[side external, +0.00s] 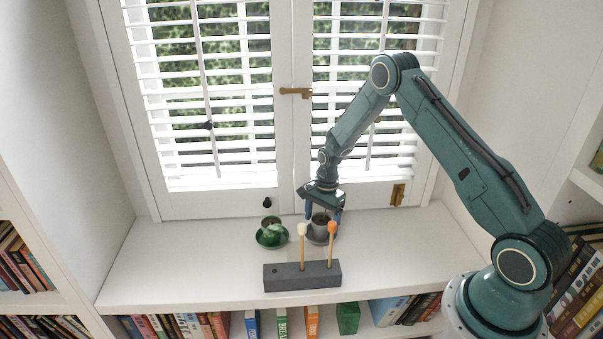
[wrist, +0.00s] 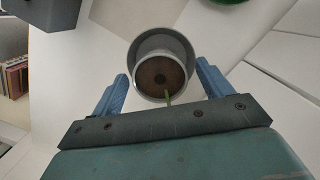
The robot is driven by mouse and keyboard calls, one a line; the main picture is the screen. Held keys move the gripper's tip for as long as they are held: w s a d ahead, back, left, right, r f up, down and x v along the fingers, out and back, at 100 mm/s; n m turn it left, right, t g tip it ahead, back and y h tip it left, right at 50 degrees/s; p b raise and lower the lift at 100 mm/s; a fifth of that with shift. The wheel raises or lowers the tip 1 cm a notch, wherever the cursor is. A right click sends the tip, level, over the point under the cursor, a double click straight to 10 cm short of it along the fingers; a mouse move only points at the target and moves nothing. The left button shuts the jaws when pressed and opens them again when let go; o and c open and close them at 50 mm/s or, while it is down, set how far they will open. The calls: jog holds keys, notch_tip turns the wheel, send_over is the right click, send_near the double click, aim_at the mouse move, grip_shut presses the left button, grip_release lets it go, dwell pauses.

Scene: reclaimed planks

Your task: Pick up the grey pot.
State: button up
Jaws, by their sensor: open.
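The grey pot (side external: 319,230) stands upright on a grey saucer (side external: 312,241) on the white sill. In the wrist view the pot (wrist: 161,58) shows from above, with dark soil and a thin green stem, and the saucer (wrist: 160,37) shows beyond its rim. My gripper (side external: 323,213) is open and points down over the pot. In the wrist view my gripper (wrist: 162,72) has one blue finger on each side of the pot, with gaps between fingers and pot. I cannot tell exactly how low the fingertips are.
A green pot on a green saucer (side external: 272,238) stands left of the grey pot. A dark grey block (side external: 302,277) with a white-tipped stick (side external: 302,231) and an orange-tipped stick (side external: 332,230) stands in front. The window (side external: 290,130) is behind. The left sill is clear.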

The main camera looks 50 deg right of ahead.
jog(key=shift+a+f, duration=0.1)
jog(key=shift+f, duration=0.45)
jog(key=c, duration=1.3)
jog(key=shift+r, duration=0.2)
jog(key=shift+c, duration=0.2)
notch_tip(320, 180, up, 20)
jog(key=shift+f, duration=0.15)
jog(key=shift+r, duration=1.5)
